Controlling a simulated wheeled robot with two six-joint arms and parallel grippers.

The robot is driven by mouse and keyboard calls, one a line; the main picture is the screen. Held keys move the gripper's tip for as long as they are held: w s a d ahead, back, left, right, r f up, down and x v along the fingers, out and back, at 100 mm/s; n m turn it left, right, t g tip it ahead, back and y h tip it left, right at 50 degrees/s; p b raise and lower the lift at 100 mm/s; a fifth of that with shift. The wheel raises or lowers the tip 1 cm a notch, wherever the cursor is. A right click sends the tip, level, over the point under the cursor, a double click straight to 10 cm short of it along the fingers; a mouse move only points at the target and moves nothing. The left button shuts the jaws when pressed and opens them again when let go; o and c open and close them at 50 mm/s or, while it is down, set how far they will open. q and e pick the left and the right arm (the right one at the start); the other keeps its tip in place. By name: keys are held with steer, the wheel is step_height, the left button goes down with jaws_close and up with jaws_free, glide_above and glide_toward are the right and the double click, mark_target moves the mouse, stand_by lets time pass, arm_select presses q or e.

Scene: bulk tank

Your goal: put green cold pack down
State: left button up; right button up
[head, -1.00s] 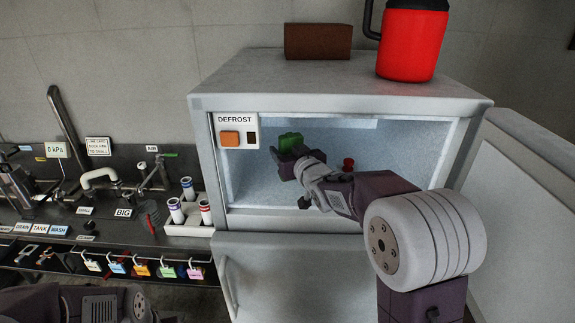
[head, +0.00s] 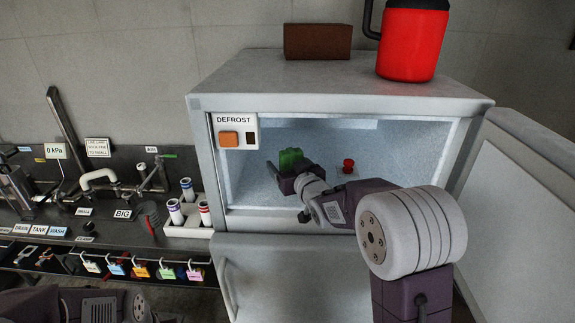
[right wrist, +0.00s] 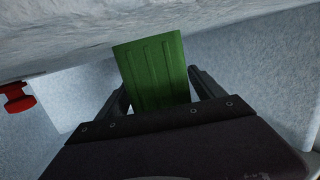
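The green cold pack (head: 290,158) is a ribbed green block inside the open freezer compartment. My right gripper (head: 284,176) reaches in from the right and has the pack between its fingers. In the right wrist view the pack (right wrist: 158,75) stands out beyond the gripper (right wrist: 162,98), with a dark finger at each side, appearing to grip it. I cannot tell whether the pack touches a freezer surface. Only part of my left arm shows at the lower left of the head view; its fingers are out of view.
The freezer (head: 330,80) has its door (head: 520,200) open at the right. Inside, a red knob (head: 348,163) stands right of the pack. A brown block (head: 318,41) and a red jug (head: 412,45) stand on top. A white rack with tubes (head: 188,231) is left.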

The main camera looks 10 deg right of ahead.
steer(key=shift+r, duration=0.15)
steer(key=shift+r+p, duration=0.35)
steer(key=shift+p, duration=0.1)
steer(key=s+b, duration=0.1)
steer(key=s, duration=0.2)
steer(key=shift+d+f+b, duration=0.15)
steer(key=shift+d+b, duration=0.05)
steer(key=shift+b, duration=0.15)
steer(key=s, duration=0.3)
steer(key=s+r, duration=0.1)
steer(key=s, duration=0.2)
steer(key=s+d+b, duration=0.1)
steer(key=s, duration=0.2)
steer(key=shift+r, duration=0.3)
